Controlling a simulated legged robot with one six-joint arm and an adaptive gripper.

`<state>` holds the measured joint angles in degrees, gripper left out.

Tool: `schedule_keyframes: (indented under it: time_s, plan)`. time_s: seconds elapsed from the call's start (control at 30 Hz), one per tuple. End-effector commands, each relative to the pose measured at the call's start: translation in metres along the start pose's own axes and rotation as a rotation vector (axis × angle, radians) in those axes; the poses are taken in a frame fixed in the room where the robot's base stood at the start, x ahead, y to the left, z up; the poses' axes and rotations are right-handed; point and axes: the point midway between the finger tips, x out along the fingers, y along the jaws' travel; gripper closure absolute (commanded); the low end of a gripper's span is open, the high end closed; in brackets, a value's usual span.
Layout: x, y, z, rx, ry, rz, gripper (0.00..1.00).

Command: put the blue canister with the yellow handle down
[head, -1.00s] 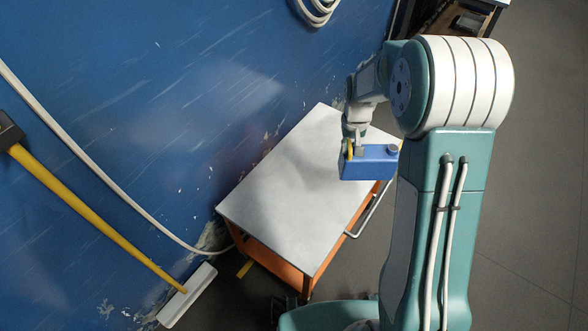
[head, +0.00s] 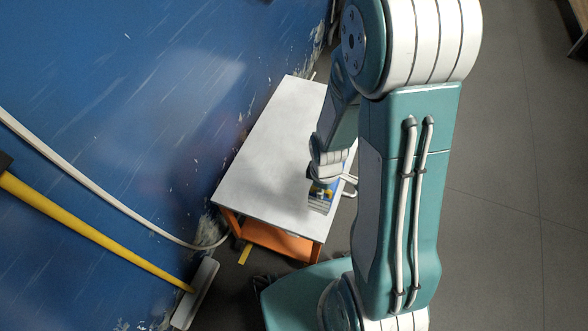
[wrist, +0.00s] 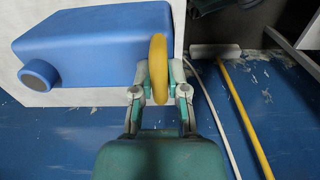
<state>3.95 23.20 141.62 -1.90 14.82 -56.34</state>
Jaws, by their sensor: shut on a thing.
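The blue canister (wrist: 95,48) fills the upper left of the wrist view, with its round blue cap (wrist: 38,74) toward the lower left. My gripper (wrist: 160,82) is shut on the yellow handle (wrist: 158,62), one finger on each side of it. In the head view my gripper (head: 322,180) is low over the near right part of the white cart top (head: 265,150). My arm hides most of the canister there; only a small part shows below the gripper. I cannot tell whether the canister touches the top.
The cart has an orange frame (head: 270,238) and stands beside the blue wall (head: 120,110). A yellow-handled broom (head: 90,231) leans at the left, and a white hose (head: 85,191) hangs on the wall. Most of the cart top is clear.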

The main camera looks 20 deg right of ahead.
Motion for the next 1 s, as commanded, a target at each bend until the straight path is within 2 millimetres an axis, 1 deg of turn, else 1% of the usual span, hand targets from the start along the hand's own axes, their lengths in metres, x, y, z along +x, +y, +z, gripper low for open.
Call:
schedule_keyframes:
  time_s: [0.03, 0.2, 0.27, 0.5, 0.6, 0.73, 0.8, 0.9, 1.0]
  plan:
    - [0.006, 0.003, -0.011, -0.006, 0.0, -0.001, 1.0]
    - [0.022, 0.015, -0.042, -0.002, 0.004, -0.005, 1.0]
    - [0.028, 0.018, -0.053, -0.002, 0.006, -0.006, 1.0]
    - [0.064, 0.024, -0.084, 0.001, 0.003, -0.005, 1.0]
    - [0.075, 0.026, -0.094, 0.002, 0.003, -0.003, 1.0]
    - [0.082, 0.027, -0.101, 0.002, 0.003, -0.001, 1.0]
    - [0.09, 0.029, -0.105, 0.002, 0.002, -0.003, 1.0]
    - [0.105, 0.029, -0.103, 0.004, 0.002, -0.005, 1.0]
    - [0.114, 0.029, -0.102, 0.005, 0.004, -0.005, 1.0]
